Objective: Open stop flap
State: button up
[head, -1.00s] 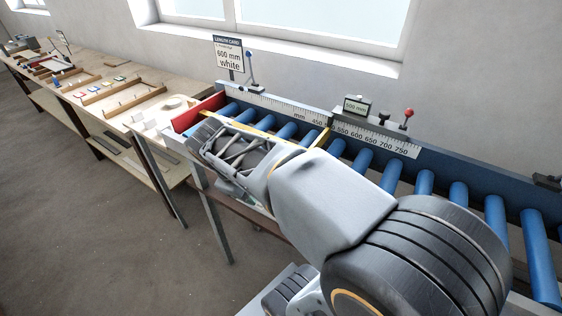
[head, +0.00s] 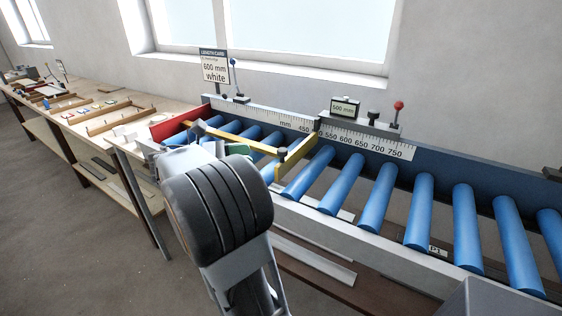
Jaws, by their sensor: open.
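A yellow flap (head: 299,151) lies across the blue rollers, just left of the section of scale that begins near 500; I take it to be the stop flap. A second yellow bar (head: 250,143) slants over the rollers to its left and ends by a dark knob (head: 283,154). My gripper (head: 188,153) is at the left end of the roller table, mostly hidden behind my own dark wrist joint; its fingertips do not show clearly. I see nothing held in it.
A red end plate (head: 177,125) closes the table's left end. A length card (head: 214,67) reads 600 mm white. A display (head: 345,107) reads 500 mm, near a red-knobbed lever (head: 398,107). The rollers (head: 420,205) at right are clear.

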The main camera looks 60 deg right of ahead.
aim_at(283, 150)
jog(key=x, duration=1)
jog(key=shift+c, duration=0.4)
grip_shut()
